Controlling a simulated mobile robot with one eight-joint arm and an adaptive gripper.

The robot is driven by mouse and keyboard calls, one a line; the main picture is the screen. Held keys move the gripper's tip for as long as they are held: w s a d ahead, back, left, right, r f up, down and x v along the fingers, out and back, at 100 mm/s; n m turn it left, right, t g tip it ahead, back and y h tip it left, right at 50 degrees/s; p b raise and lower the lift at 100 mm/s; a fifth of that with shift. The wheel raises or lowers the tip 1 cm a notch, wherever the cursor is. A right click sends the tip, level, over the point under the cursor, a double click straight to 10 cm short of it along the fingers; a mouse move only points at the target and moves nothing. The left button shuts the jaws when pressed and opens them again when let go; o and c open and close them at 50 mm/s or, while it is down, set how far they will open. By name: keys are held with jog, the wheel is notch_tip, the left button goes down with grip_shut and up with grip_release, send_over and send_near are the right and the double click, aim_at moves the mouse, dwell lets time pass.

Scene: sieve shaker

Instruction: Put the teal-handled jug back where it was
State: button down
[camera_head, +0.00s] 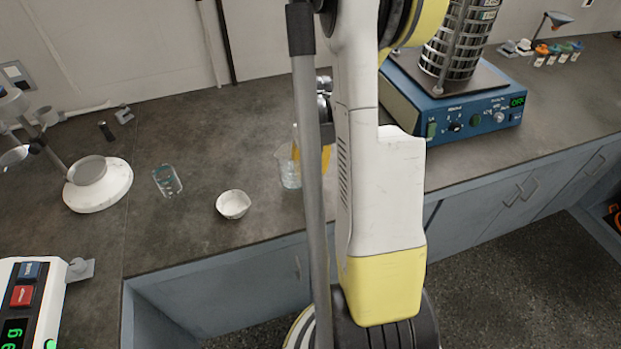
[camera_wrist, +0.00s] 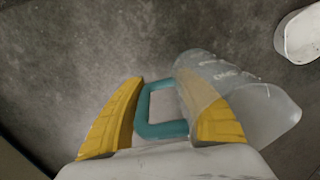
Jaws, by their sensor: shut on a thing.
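The teal-handled jug is clear; its body (camera_wrist: 262,112) is at the right of the wrist view, beside its squared teal handle (camera_wrist: 163,129). My gripper (camera_wrist: 160,82) has its yellow fingers on either side of the handle, shut on the jug; the right finger shows partly through the clear wall. In the head view the jug (camera_head: 287,168) is at the counter, just left of my arm, which hides much of it and most of my gripper. I cannot tell whether its base touches the counter.
A white bowl (camera_head: 233,204) and a small glass beaker (camera_head: 167,180) stand left of the jug. A white round-based stand (camera_head: 98,185) is farther left. A blue sieve shaker (camera_head: 455,115) stands right, behind my arm. The counter's front edge is near.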

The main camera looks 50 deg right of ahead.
jog(key=shift+f+b, duration=0.3)
jog(key=shift+f, duration=0.8)
jog(key=shift+f, duration=0.2)
jog(key=c, duration=0.9)
grip_release()
jog(key=shift+r, duration=0.1)
